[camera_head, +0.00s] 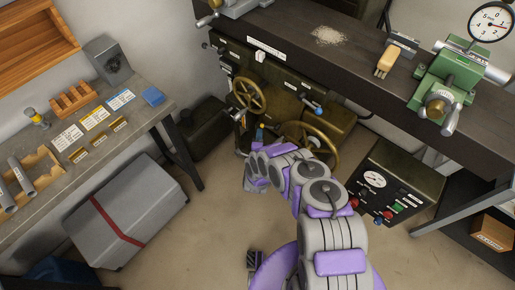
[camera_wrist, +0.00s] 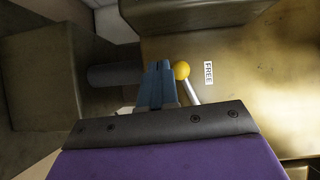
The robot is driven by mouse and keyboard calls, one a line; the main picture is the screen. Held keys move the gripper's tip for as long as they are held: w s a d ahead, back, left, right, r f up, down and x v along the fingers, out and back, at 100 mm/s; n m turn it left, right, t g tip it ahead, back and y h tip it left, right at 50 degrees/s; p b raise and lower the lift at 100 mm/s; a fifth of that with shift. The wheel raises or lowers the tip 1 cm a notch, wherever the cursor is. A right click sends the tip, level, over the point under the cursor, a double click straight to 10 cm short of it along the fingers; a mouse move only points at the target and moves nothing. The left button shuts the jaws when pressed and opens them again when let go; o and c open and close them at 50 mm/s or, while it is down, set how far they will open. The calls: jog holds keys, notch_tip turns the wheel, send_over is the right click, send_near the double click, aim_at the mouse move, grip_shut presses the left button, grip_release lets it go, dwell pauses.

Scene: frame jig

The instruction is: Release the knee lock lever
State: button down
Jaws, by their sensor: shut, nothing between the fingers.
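In the wrist view, a lever with a yellow ball knob (camera_wrist: 182,70) and a pale metal rod stands beside a white label reading FREE (camera_wrist: 208,72). The label is just right of the knob. My gripper (camera_wrist: 158,68) has its blue-grey fingers together and empty. The fingers are immediately left of the knob, and I cannot tell whether they touch it. The rod's lower end is hidden behind my gripper body.
A brass handwheel (camera_head: 250,96) and a second, larger handwheel (camera_head: 322,136) stick out from the machine near my arm. A control box (camera_head: 395,185) stands right, a grey case (camera_head: 128,210) left. Floor between is clear.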

jog(key=s+a, duration=0.1)
jog(key=s, duration=1.5)
jog(key=shift+s+r+p, duration=0.2)
jog(key=shift+p, duration=0.1)
jog(key=shift+s+a, duration=0.1)
jog(key=shift+a, duration=0.05)
